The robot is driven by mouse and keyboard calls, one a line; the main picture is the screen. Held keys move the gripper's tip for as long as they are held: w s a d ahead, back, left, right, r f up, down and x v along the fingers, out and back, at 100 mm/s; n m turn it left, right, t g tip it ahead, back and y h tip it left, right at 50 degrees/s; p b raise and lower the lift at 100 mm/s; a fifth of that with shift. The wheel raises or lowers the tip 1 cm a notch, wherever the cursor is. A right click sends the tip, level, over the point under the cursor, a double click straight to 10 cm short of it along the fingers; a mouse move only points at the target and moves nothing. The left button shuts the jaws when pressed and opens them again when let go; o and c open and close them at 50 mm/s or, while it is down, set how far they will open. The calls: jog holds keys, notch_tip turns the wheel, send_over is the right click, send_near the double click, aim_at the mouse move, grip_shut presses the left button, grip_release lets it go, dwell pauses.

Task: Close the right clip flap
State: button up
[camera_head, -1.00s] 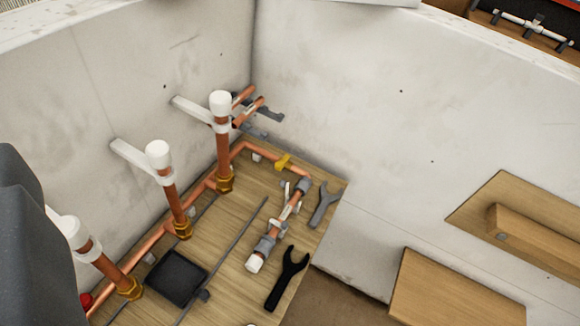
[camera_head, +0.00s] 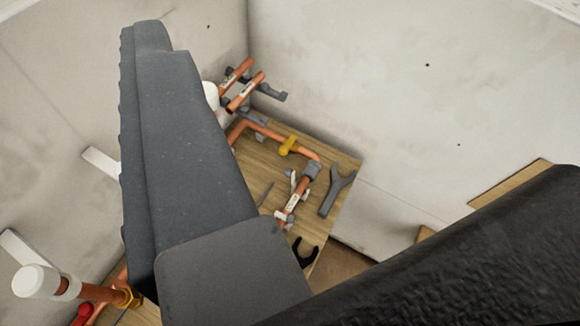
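Standing copper pipes carry white caps and white clips along the left wall. The right pipe's white cap (camera_head: 210,95) shows only as a sliver beside a large dark grey part of my gripper (camera_head: 190,130). The right clip and its flap are hidden behind that part. The middle flap (camera_head: 100,162) sticks out as a white bar, its pipe hidden. The left flap (camera_head: 25,250) shows by the left white-capped pipe (camera_head: 35,280). Opening and contact cannot be told.
Two copper pipe ends (camera_head: 240,85) and grey fittings lie by the corner. A black textured body fills the lower right.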

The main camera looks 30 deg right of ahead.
jog(key=w+d+f+m+g+p, duration=0.1)
jog(key=w+d+f+g, duration=0.15)
jog(key=w, duration=0.35)
jog(key=w+d+f+m+g+p, duration=0.1)
jog(key=w+d+f+g, duration=0.1)
jog(key=w+f, duration=0.35)
jog(key=m+g+p, duration=0.4)
jog(key=m+g, duration=0.4)
jog(key=g, duration=0.3)
send_over(289, 170)
notch_tip(289, 170, down, 32)
notch_tip(289, 170, down, 13)
jog(key=shift+s+f+b, duration=0.1)
jog(key=shift+b, duration=0.2)
